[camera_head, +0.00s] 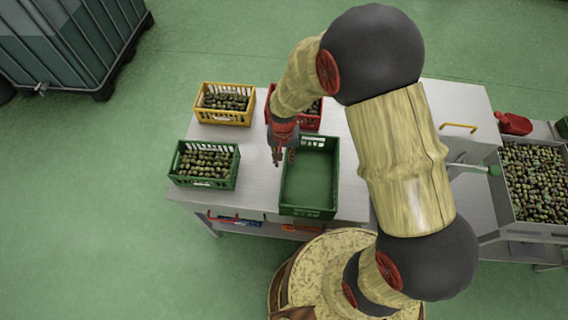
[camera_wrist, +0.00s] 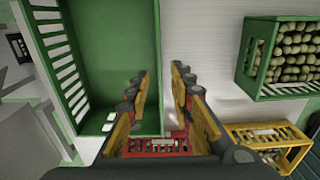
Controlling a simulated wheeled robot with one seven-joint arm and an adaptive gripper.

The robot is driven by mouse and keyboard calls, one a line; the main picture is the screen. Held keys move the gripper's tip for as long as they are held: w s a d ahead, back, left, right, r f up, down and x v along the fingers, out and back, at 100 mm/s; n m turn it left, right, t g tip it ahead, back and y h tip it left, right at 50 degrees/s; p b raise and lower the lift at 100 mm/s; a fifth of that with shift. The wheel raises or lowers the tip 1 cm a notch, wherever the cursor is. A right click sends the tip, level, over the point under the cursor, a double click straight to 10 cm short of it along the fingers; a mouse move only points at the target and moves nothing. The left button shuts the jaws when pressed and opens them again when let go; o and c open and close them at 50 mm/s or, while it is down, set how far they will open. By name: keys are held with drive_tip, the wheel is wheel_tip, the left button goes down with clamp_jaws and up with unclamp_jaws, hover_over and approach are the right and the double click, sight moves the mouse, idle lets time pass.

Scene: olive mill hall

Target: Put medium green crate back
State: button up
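Two green crates stand on the metal table. The larger, empty one (camera_head: 310,205) is in the middle of the head view and fills the left of the wrist view (camera_wrist: 110,60). The smaller one (camera_head: 203,184), filled with olives, is left of it and at the right of the wrist view (camera_wrist: 285,92). My gripper (camera_head: 283,158) points down at the empty crate's left side. In the wrist view its fingers (camera_wrist: 160,72) are apart, one on each side of that crate's wall line. I cannot tell whether they touch the wall or hang above it.
A yellow crate of olives (camera_head: 224,119) stands at the table's back left. A red crate (camera_head: 311,122) stands behind my gripper, partly hidden by my arm. At right are a large olive bin (camera_head: 535,228) and a red scoop (camera_head: 514,123). Bare table (camera_head: 258,180) separates the green crates.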

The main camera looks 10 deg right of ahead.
drive_tip(key=shift+r, duration=0.75)
wheel_tip(320, 180, up, 12)
drive_tip(key=d+t, duration=0.1)
drive_tip(key=d, duration=0.2)
drive_tip(key=s+d+r+n+t, duration=0.1)
drive_tip(key=s+d+r+t, duration=0.1)
drive_tip(key=s+r, duration=0.6)
drive_tip(key=s+d+r+n+t, duration=0.2)
drive_tip(key=s+d+r, duration=0.2)
drive_tip(key=s+r, duration=0.4)
wheel_tip(320, 180, up, 6)
drive_tip(key=shift+s+d+f+n+t, duration=0.15)
drive_tip(key=shift+s+d+n+t, duration=0.15)
drive_tip(key=shift+s, duration=0.1)
wheel_tip(320, 180, down, 12)
drive_tip(key=b, duration=1.2)
